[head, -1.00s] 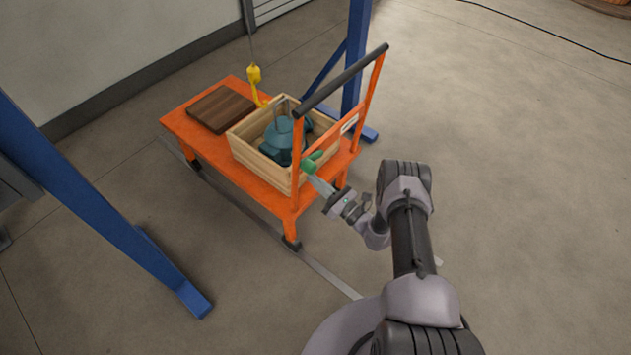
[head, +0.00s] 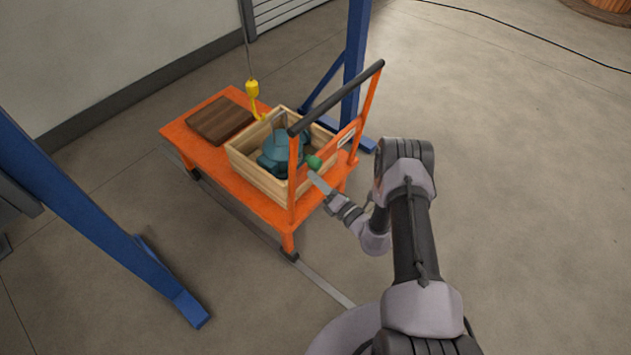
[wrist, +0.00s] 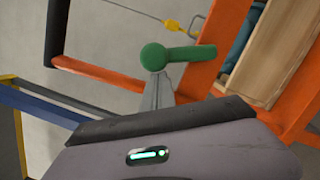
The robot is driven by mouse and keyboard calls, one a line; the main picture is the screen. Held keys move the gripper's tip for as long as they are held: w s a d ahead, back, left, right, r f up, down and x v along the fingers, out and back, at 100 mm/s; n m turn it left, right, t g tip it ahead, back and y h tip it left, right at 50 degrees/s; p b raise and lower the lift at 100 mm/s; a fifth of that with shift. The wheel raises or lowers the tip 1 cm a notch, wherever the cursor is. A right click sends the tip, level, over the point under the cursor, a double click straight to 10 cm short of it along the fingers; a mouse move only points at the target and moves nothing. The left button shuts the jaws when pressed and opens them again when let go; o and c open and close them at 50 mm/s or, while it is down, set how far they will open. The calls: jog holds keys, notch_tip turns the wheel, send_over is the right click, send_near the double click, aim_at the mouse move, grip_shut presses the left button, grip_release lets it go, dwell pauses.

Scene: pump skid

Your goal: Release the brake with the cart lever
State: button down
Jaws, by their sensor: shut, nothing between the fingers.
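The orange cart (head: 222,176) stands on the floor with its push handle (head: 340,95) on the near right side. The cart lever has a green grip (head: 314,162) beside the handle frame. In the wrist view the green grip (wrist: 190,54) lies roughly level, with its round end at the left. My gripper (head: 318,180) is shut and empty, its fingers pointing at the grip. In the wrist view my fingertips (wrist: 157,88) are just below the round end; I cannot tell whether they touch it. The rest of the lever is hidden.
A wooden crate (head: 253,171) holding a teal pump (head: 281,153) sits on the cart beside a brown board (head: 219,122). A yellow hook (head: 253,90) hangs above. Blue posts (head: 105,220) stand at left and behind. Floor on the right is clear.

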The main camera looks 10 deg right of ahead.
aim_at(321, 164)
jog(key=m, duration=0.1)
jog(key=w+d+r+m, duration=0.1)
jog(key=shift+d+r+m+h, duration=0.1)
jog(key=shift+r+m+h, duration=0.1)
jog(key=shift+m+h, duration=0.15)
jog(key=shift+w+d+r, duration=0.45)
jog(key=shift+d, duration=0.25)
jog(key=shift+w+d+r, duration=0.1)
jog(key=shift+r, duration=0.05)
